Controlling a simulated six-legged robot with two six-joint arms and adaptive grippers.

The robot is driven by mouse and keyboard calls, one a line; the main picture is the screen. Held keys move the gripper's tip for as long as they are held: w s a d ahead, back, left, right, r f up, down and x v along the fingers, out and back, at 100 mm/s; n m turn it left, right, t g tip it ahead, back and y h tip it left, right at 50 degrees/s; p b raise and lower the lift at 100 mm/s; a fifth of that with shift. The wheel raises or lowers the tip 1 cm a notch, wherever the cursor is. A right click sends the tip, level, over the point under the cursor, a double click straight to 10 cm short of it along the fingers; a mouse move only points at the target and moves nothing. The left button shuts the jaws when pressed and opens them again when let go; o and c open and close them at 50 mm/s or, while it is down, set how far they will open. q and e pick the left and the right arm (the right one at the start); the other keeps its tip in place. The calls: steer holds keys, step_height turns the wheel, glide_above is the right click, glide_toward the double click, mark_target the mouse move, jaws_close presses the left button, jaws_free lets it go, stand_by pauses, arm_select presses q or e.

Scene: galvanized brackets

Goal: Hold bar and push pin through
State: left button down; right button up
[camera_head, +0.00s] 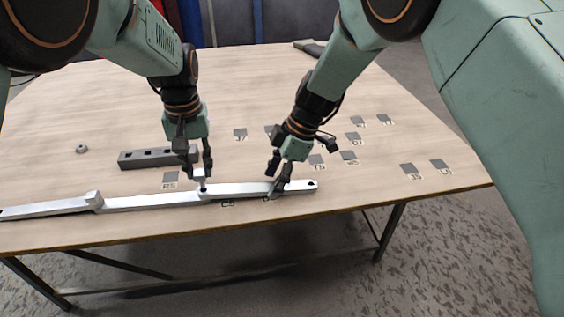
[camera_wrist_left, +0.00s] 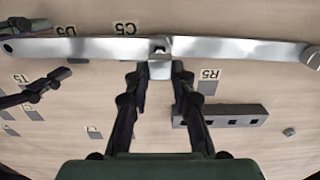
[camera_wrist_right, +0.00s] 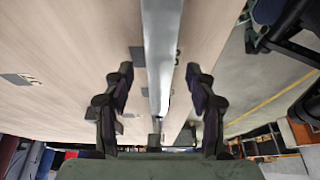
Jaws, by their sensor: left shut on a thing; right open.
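A long silver bar (camera_head: 150,202) lies along the front of the table, with a raised joint (camera_head: 94,199) at left and a dark hole near its right end. My left gripper (camera_head: 199,172) is shut on a small silver piece, likely the pin (camera_wrist_left: 160,70), at the bar's middle joint. How deep the piece sits in the joint is hidden. My right gripper (camera_head: 279,182) is open, its fingers around the bar near its right end. In the right wrist view the bar (camera_wrist_right: 160,60) runs between the spread fingers, with gaps on both sides.
A dark grey block with square holes (camera_head: 140,160) lies behind the bar, close to my left gripper. A small round grey part (camera_head: 82,149) lies at the left. Several labelled dark squares (camera_head: 408,169) mark the table at right. The table's front edge is close to the bar.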

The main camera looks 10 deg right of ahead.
steer(key=shift+x, duration=0.8)
jaws_close()
stand_by(0.4)
arm_select(q)
steer(key=shift+f, duration=1.65)
stand_by(1.7)
steer(key=c, duration=1.1)
jaws_free()
steer(key=shift+o, duration=0.2)
